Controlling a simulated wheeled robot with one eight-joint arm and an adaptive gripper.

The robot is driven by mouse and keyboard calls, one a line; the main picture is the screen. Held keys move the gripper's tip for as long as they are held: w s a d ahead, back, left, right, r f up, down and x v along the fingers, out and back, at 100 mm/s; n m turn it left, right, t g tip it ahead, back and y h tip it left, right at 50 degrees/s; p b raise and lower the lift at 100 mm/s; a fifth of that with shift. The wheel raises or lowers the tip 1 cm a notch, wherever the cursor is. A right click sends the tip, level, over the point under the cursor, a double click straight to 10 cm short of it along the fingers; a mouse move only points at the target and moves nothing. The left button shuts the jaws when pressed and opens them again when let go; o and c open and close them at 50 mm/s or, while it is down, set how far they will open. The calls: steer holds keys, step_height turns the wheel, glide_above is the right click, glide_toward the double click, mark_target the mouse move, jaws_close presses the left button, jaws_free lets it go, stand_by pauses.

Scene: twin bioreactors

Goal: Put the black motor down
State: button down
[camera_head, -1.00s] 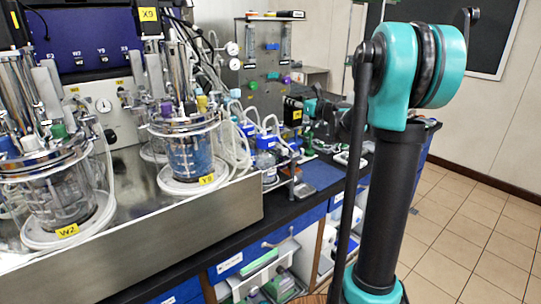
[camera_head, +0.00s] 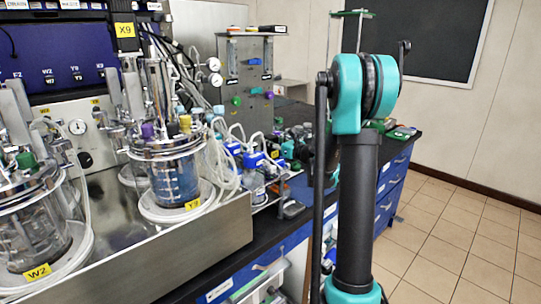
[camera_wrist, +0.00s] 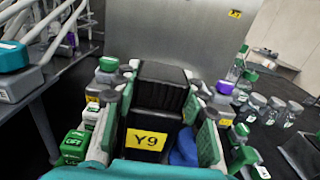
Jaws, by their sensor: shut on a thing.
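The black motor (camera_wrist: 157,100) is a dark ribbed block with a yellow Y9 label in the wrist view. My gripper (camera_wrist: 162,84) is shut on it, with one finger pressed to each side. My arm hides part of that area. Whether the motor's underside touches anything is hidden.
Green-capped bottles (camera_wrist: 75,146) stand left of the motor and several capped jars (camera_wrist: 270,108) right of it. A grey metal panel (camera_wrist: 180,35) stands behind. In the head view, glass reactor vessels (camera_head: 172,178) stand on a steel platform (camera_head: 215,225) left.

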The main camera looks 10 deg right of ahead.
mark_target(275, 156)
steer(key=shift+f, duration=3.1)
steer(key=shift+f, duration=0.1)
steer(key=c, duration=0.9)
jaws_free()
steer(key=shift+s+d, duration=0.2)
steer(key=shift+s, duration=0.05)
steer(key=v, duration=1.1)
steer(key=shift+s+d, duration=0.1)
steer(key=shift+s, duration=0.1)
